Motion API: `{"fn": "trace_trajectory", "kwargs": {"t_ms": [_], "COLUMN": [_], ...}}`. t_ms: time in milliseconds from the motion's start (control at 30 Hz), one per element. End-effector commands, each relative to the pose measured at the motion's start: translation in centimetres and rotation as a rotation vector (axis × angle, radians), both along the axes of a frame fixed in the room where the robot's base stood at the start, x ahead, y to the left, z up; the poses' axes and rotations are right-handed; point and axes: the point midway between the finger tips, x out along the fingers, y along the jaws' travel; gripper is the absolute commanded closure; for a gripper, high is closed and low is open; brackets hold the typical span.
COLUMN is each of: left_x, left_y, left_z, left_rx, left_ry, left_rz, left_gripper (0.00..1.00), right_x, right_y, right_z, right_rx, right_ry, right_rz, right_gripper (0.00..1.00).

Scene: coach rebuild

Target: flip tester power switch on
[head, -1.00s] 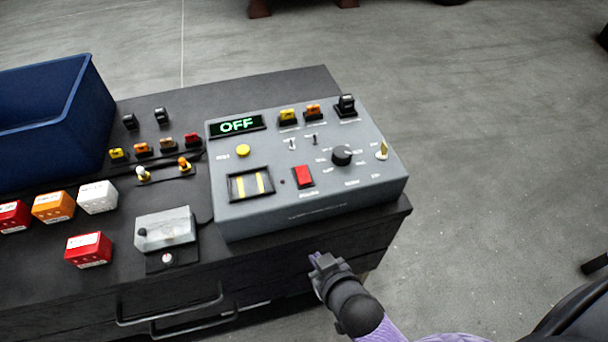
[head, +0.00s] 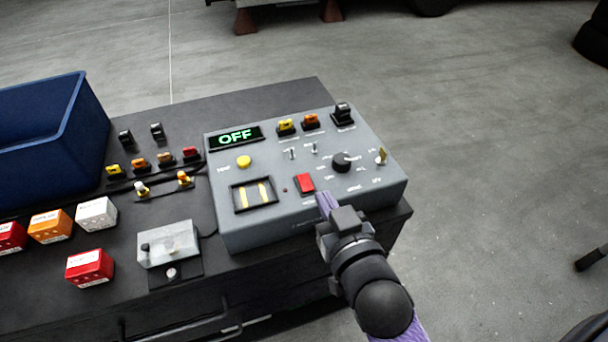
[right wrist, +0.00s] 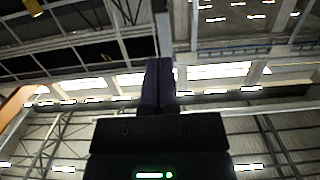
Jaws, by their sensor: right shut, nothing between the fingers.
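The tester (head: 290,225) is a grey box with a sloped panel on the bench. Its display (head: 235,137) reads OFF in green. A red rocker switch (head: 305,184) sits near the panel's front edge, beside a small dark red lamp (head: 285,190). Small toggles (head: 292,153), a black knob (head: 342,161) and a yellow button (head: 244,162) are also on the panel. My right gripper (head: 325,199) is shut and empty, its fingertips at the panel's front edge just right of and below the red switch. Contact cannot be told. The right wrist view shows its closed fingers (right wrist: 160,85) against the ceiling. My left gripper is not in view.
A blue bin (head: 40,140) stands at the bench's left. Connectors (head: 345,115) stand along the tester's back edge. Open floor lies to the right.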

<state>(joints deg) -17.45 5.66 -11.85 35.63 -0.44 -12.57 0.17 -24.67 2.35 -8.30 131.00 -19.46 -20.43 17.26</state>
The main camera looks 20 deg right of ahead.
Motion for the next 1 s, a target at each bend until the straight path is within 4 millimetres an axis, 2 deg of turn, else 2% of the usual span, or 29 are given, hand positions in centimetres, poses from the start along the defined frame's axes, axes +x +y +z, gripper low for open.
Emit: {"fn": "trace_trajectory", "kwargs": {"t_ms": [167, 267, 700, 833, 1000], "left_x": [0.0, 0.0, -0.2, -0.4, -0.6], "left_y": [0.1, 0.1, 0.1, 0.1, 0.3], "left_z": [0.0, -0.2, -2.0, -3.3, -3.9], "left_rx": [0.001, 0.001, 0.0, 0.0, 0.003], "left_ry": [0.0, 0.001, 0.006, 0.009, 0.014], "left_rz": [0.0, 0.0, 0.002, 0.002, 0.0], "left_gripper": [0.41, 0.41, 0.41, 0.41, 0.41], "right_x": [0.1, 0.8, 10.0, 10.3, 10.5], "right_y": [0.0, 0.1, 0.4, 0.4, 0.4], "right_z": [-0.1, -0.2, -1.3, -3.8, -5.1], "right_rx": [0.0, 0.0, 0.0, -0.001, 0.0], "right_ry": [0.001, 0.0, 0.001, 0.008, 0.004], "right_rz": [0.0, 0.001, 0.001, 0.001, 0.001], "right_gripper": [1.0, 1.0, 1.0, 1.0, 1.0]}}
